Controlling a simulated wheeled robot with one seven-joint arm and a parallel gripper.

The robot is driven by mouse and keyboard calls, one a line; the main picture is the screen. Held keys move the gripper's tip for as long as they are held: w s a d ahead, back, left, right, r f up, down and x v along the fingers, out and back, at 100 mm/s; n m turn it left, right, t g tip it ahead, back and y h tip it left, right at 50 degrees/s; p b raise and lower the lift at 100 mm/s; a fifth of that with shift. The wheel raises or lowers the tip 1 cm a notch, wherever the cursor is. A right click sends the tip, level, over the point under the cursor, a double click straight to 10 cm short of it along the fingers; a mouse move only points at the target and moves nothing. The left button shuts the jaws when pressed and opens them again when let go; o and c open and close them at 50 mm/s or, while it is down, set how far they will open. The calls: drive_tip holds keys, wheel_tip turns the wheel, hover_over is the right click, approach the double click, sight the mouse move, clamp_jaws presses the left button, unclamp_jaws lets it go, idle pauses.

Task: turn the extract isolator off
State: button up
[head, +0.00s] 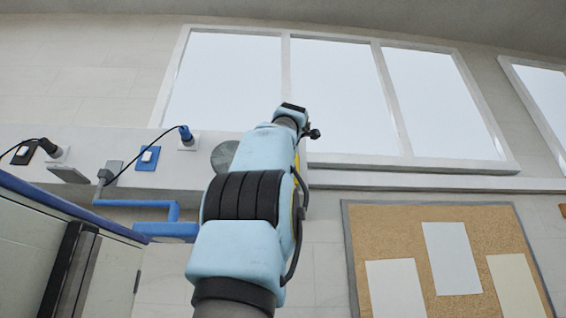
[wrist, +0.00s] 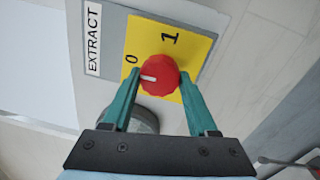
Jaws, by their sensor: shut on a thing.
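The extract isolator is a red round knob (wrist: 160,75) on a yellow plate (wrist: 195,47) marked 0 and 1, beside a white EXTRACT label (wrist: 93,40). The knob's white pointer points to picture left, on the 0 side and slightly below the 0, away from the 1. My gripper (wrist: 160,80) has its two teal fingers on either side of the knob and is shut on it. In the head view, my raised arm reaches up toward the wall below the window. The knob and the fingers cannot be made out there.
Left of my arm on the wall are a blue switch (head: 148,157), a blue plug (head: 186,135) with a cable, and a blue pipe (head: 172,229). A round grey disc (head: 224,156) is close to my arm. A cork board (head: 375,225) hangs at right, under the window (head: 340,100).

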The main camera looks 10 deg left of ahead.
idle(0.3)
drive_tip(key=o, duration=1.4)
drive_tip(key=b+v, duration=0.4)
drive_tip(key=v, duration=0.6)
drive_tip(key=shift+s+b, duration=0.4)
drive_tip(key=shift+f, duration=0.1)
